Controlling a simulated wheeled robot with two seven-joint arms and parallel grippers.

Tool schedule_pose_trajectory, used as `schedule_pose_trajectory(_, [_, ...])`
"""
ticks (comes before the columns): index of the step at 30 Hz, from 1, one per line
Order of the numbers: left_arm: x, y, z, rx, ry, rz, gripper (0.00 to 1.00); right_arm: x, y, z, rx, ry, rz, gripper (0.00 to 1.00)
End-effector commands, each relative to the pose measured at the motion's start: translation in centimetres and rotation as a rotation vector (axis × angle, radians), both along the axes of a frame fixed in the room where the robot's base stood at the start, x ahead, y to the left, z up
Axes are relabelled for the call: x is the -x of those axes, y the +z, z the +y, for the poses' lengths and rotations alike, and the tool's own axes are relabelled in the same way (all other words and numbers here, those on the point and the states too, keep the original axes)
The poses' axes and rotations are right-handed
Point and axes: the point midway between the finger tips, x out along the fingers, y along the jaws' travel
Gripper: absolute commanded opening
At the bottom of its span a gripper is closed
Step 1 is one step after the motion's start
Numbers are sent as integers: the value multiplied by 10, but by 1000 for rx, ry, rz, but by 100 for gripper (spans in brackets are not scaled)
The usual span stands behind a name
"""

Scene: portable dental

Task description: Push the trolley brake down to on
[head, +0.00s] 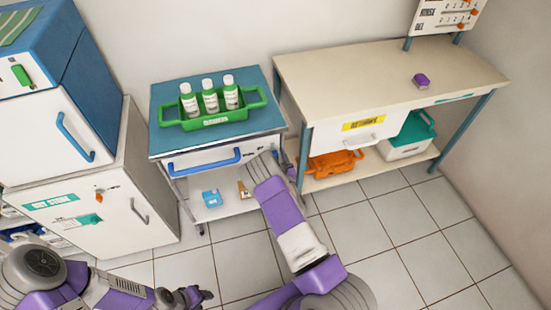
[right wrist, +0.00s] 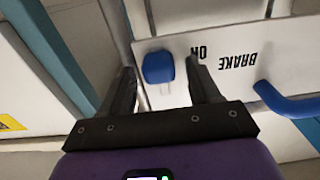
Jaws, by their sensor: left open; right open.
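The trolley (head: 165,142) has a blue top, a white drawer front with a blue handle (head: 205,162), and a lower shelf. In the right wrist view, which is upside down, the blue brake knob (right wrist: 158,69) is on the white front beside the word ON, with BRAKE printed further right. A pale slot runs from the knob toward the picture's bottom. My right gripper (right wrist: 161,66) is open, one finger on each side of the knob; contact is unclear. In the head view my right arm hides the knob. My left gripper (head: 193,297) is open and empty, low over the floor.
A green carrier (head: 216,122) with three bottles stands on the trolley. A blue box (head: 212,199) is on its lower shelf. A bench (head: 370,75) stands right, with an orange basket (head: 335,164) beneath. A white cabinet (head: 95,215) stands left. The tiled floor in front is clear.

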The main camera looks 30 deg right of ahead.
Motion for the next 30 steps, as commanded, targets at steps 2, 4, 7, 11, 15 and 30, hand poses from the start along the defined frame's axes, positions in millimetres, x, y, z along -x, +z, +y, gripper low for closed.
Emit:
schedule_pose_trajectory(2, [0, 2, 0, 0, 0, 0, 43, 3, 0, 0, 0, -1, 1, 62])
schedule_pose_trajectory(4, [0, 4, 0, 0, 0, 0, 43, 10, 1, 2, 0, -2, 2, 62])
schedule_pose_trajectory(7, [0, 10, 0, 0, 0, 0, 43, 26, 1, 5, -1, -3, 5, 62])
schedule_pose_trajectory(11, [0, 17, 0, 0, 0, 0, 43, 48, 1, 11, -2, -2, 5, 62])
schedule_pose_trajectory(15, [0, 21, 0, 0, 0, 0, 43, 66, 0, 15, -1, -2, 4, 62])
schedule_pose_trajectory(30, [0, 21, 0, 0, 0, 0, 43, 74, 0, 18, 0, 0, 1, 62])
